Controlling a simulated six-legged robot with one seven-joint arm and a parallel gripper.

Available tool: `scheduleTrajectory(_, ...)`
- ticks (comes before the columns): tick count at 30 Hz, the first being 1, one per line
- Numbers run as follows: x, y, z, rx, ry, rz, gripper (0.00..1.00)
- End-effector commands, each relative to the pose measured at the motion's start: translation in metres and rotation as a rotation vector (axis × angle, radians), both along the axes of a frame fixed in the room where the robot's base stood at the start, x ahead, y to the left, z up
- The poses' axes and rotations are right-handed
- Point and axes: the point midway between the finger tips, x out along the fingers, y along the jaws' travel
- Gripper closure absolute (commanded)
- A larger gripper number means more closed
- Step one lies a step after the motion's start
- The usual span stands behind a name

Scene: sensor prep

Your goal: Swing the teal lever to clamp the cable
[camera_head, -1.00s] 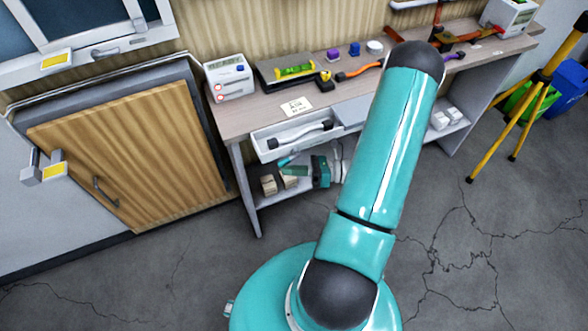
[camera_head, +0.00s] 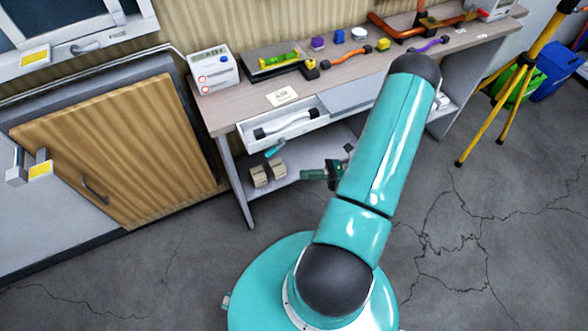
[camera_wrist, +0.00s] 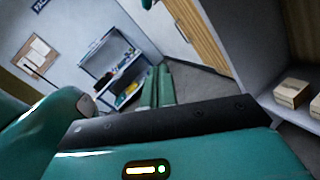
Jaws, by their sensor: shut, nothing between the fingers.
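A small teal piece (camera_head: 274,148), which looks like the lever, shows just under the left front of the open drawer in the head view. It slants up to the right, and its mount is hidden. My gripper (camera_head: 304,175) is below and right of it, in front of the lower shelf, apart from it and pointing left. In the wrist view my gripper's two teal fingers (camera_wrist: 158,72) lie side by side, shut and empty. A pale bar or cable with black ends (camera_head: 285,124) lies in the drawer (camera_head: 262,142); whether it is the cable is unclear. The lever is not visible in the wrist view.
The workbench (camera_head: 240,105) carries a white meter (camera_head: 212,70), a green-topped tray (camera_head: 275,62) and coloured blocks. Small boxes (camera_head: 259,177) sit on the lower shelf. A wood-fronted cabinet (camera_head: 110,150) stands left, a yellow tripod (camera_head: 500,105) right. The near floor is open.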

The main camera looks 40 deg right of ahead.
Motion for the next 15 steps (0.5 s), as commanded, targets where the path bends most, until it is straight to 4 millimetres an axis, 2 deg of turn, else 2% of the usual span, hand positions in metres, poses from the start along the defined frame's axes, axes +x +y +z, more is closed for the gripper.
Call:
scheduleTrajectory(6, -0.014, -0.017, -0.009, 0.001, 0.001, 0.000, 1.00)
scheduleTrajectory(15, -0.016, -0.019, -0.010, 0.001, 0.000, 0.001, 1.00)
